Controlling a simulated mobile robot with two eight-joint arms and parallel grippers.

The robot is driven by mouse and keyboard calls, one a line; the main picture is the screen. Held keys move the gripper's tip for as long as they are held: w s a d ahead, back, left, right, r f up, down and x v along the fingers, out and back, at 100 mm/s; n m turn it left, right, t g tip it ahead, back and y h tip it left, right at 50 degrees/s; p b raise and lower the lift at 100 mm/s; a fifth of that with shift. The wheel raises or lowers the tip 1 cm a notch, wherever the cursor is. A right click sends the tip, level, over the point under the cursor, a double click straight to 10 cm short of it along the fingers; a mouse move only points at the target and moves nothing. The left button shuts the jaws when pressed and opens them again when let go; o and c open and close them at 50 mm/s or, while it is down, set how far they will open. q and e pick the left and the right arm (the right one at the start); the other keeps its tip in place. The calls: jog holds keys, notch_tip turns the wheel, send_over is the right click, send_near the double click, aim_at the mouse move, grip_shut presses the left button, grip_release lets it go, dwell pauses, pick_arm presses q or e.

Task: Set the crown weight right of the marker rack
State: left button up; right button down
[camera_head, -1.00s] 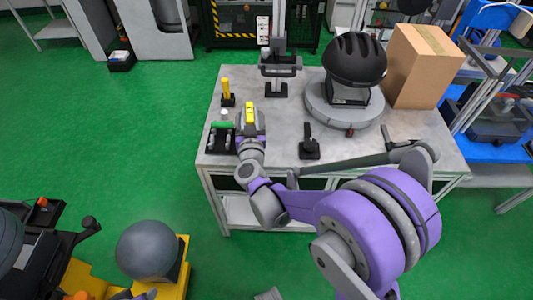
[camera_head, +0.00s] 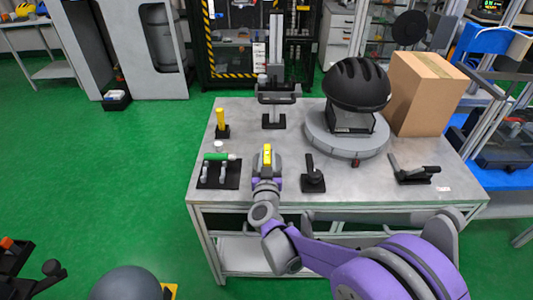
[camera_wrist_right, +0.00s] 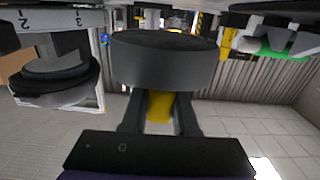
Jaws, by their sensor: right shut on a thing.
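The crown weight (camera_wrist_right: 165,62), a dark grey cylinder with a yellow stem, is in my right gripper (camera_wrist_right: 160,108), whose two fingers close on the stem. In the head view my right gripper (camera_head: 267,160) is over the left part of the table, just right of the marker rack. A yellow part shows on top of it there; the grey body is mostly hidden. I cannot tell whether the weight touches the table. The marker rack (camera_head: 219,183) is a black base with a green marker (camera_head: 217,157) and grey uprights. My left gripper is out of view.
A yellow post (camera_head: 221,118) stands behind the rack. A black lever stand (camera_head: 313,182) is right of my gripper. A black helmet (camera_head: 357,85) sits on a round grey base (camera_head: 345,140), with a cardboard box (camera_head: 425,90) beside it. A toggle clamp (camera_head: 415,172) is at right.

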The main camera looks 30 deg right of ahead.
jog(key=shift+f+b, duration=0.55)
jog(key=shift+f, duration=1.35)
jog(key=shift+f, duration=0.15)
jog(key=c, duration=0.7)
grip_release()
